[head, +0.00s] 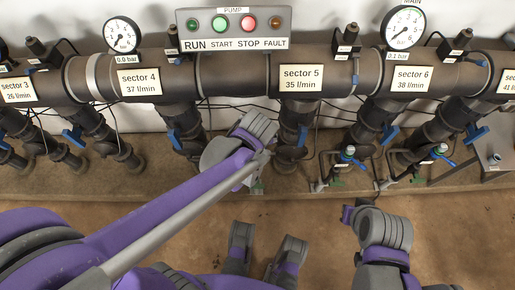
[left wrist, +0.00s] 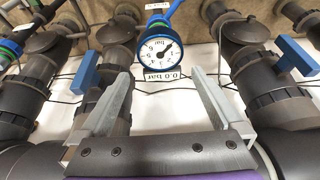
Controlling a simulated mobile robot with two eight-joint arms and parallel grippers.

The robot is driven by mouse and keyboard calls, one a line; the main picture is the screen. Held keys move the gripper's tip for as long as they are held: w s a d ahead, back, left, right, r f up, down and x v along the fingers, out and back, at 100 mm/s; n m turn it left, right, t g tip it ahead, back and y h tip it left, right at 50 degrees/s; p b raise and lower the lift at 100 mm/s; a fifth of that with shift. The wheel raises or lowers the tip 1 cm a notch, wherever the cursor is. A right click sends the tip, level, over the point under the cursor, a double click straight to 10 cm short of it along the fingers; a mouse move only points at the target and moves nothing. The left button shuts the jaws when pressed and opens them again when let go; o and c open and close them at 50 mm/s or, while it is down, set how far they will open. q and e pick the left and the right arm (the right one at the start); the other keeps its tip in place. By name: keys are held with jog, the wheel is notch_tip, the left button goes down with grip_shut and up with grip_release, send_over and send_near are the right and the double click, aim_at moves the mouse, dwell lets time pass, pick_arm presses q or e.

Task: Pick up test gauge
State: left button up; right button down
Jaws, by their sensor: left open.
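The test gauge (left wrist: 159,50) shows in the left wrist view as a round white dial with a dark rim. A blue hose or handle runs up from it, and a tag (left wrist: 163,74) reading 0.0 bar sits at its edge. My left gripper (left wrist: 161,73) is open, with its two grey fingers on either side of the dial's line. The dial appears beyond the fingertips and nothing is held. In the head view my left forearm and wrist (head: 240,140) cover this spot, so the gauge and fingers are hidden there. My right arm (head: 385,230) shows at lower right; its fingers are not visible.
A thick dark manifold pipe (head: 230,75) with sector labels crosses the back. Valves with blue handles (left wrist: 86,72) and downpipes (left wrist: 112,45) flank the gauge. A pump panel (head: 234,28) stands above the pipe. A small grey table (head: 495,155) is at right. The brown floor in front is open.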

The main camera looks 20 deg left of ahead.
pick_arm(q)
jog(key=b+x, duration=0.1)
jog(key=x, duration=0.3)
jog(key=shift+a+f, duration=0.1)
jog(key=shift+f, duration=0.05)
jog(key=x, duration=0.1)
jog(key=b+x, duration=0.1)
jog(key=x, duration=0.1)
jog(key=s+b+x, duration=0.1)
jog(key=x, duration=0.1)
jog(key=shift+w+f, duration=0.1)
jog(key=shift+f, duration=0.2)
jog(key=shift+r, duration=0.1)
jog(key=c, duration=1.1)
